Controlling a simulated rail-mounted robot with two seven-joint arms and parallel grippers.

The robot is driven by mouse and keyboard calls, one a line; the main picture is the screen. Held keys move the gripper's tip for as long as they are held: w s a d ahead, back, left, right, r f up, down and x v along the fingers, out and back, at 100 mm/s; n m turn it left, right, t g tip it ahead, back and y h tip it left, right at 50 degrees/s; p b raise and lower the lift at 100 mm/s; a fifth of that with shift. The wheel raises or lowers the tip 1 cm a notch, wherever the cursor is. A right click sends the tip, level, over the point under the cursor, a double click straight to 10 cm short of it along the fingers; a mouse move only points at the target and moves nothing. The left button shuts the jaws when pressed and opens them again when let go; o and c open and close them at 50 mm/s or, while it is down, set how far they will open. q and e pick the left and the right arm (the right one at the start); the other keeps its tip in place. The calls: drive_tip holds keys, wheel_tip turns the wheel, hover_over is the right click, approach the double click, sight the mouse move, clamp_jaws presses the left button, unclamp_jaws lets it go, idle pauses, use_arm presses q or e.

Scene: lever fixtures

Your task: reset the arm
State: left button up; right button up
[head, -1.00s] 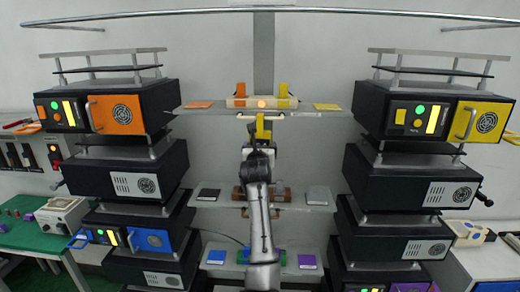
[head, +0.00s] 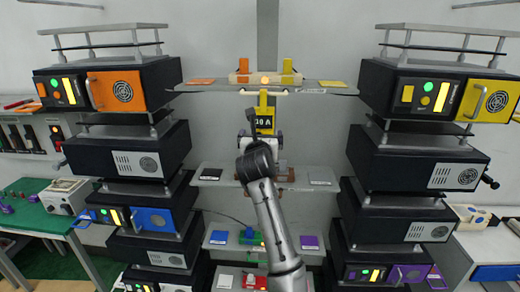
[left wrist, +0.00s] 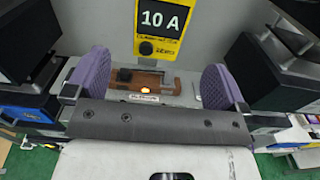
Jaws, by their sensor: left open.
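My left gripper (head: 261,137) is raised in front of the middle of the shelf rack, with its arm coming up from the bottom of the head view. In the left wrist view its two purple pads (left wrist: 156,85) stand wide apart with nothing between them. A yellow panel marked 10 A (head: 264,118) is just beyond the gripper; it also shows in the left wrist view (left wrist: 160,45). A brown fixture (head: 285,176) is on the middle shelf, partly hidden by my arm. In the wrist view this fixture (left wrist: 172,84) has a lit orange button. My right gripper is not in view.
The top shelf (head: 215,88) carries a block with a lit button and orange and yellow uprights. Stacked black cabinets stand left (head: 125,150) and right (head: 415,155). A green table (head: 30,215) is at the left. The lower shelf (head: 225,245) has blue, green and purple pieces.

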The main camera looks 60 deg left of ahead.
use_arm(q)
drive_tip(key=shift+b+v, duration=0.4)
drive_tip(key=shift+v, duration=1.85)
